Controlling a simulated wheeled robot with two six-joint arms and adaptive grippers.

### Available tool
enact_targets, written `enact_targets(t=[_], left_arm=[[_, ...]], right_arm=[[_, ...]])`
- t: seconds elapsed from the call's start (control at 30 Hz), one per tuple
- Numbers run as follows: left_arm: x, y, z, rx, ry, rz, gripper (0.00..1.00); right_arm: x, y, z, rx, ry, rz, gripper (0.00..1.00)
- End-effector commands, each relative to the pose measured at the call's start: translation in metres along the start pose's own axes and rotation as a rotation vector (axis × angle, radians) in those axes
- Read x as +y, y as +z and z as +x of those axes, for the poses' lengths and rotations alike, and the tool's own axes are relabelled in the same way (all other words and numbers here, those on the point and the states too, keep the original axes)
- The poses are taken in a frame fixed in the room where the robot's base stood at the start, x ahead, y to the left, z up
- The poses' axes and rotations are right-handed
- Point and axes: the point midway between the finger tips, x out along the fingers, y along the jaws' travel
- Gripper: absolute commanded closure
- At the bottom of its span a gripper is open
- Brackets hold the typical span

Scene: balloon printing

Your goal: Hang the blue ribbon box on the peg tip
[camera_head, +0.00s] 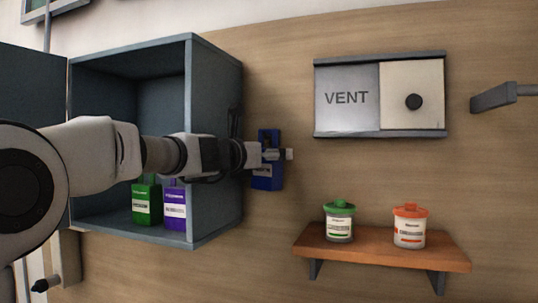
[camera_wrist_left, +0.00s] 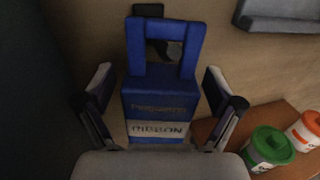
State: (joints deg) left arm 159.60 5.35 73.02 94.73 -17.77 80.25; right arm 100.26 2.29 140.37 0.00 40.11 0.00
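The blue ribbon box (camera_head: 265,182) is upright beside the right outer side of the cabinet in the head view. In the left wrist view, the box (camera_wrist_left: 158,105) shows its "RIBBON" label and a square loop at its top. A dark, rounded piece (camera_wrist_left: 172,49) shows in the loop's opening; I cannot tell whether it is the peg tip bearing the box. My left gripper (camera_head: 272,154) is at the box. In the wrist view its fingers (camera_wrist_left: 158,88) are spread on either side of the box, with gaps. My right gripper is not in view.
The open cabinet (camera_head: 217,150) holds a green box (camera_head: 146,207) and a purple box (camera_head: 175,210). A wooden shelf (camera_head: 380,252) bears a green-lidded jar (camera_head: 339,222) and an orange-lidded jar (camera_head: 409,227). A VENT panel (camera_head: 347,98) and a grey lever-like piece (camera_head: 493,97) are at right.

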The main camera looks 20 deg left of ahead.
Motion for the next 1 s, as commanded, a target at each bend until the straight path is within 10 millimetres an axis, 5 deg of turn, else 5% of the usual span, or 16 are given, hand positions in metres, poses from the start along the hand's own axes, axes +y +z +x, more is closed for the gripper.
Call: enact_targets(t=[0.3,0.8,1.0], left_arm=[[0.0,0.009,0.0,-0.002,-0.002,0.002,0.07],[-0.001,0.089,0.001,-0.004,-0.003,0.005,0.07],[0.0,0.1,0.0,-0.001,0.001,0.0,0.07]], right_arm=[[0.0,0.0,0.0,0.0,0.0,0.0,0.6],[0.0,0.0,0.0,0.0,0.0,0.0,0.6],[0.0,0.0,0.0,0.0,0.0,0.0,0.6]])
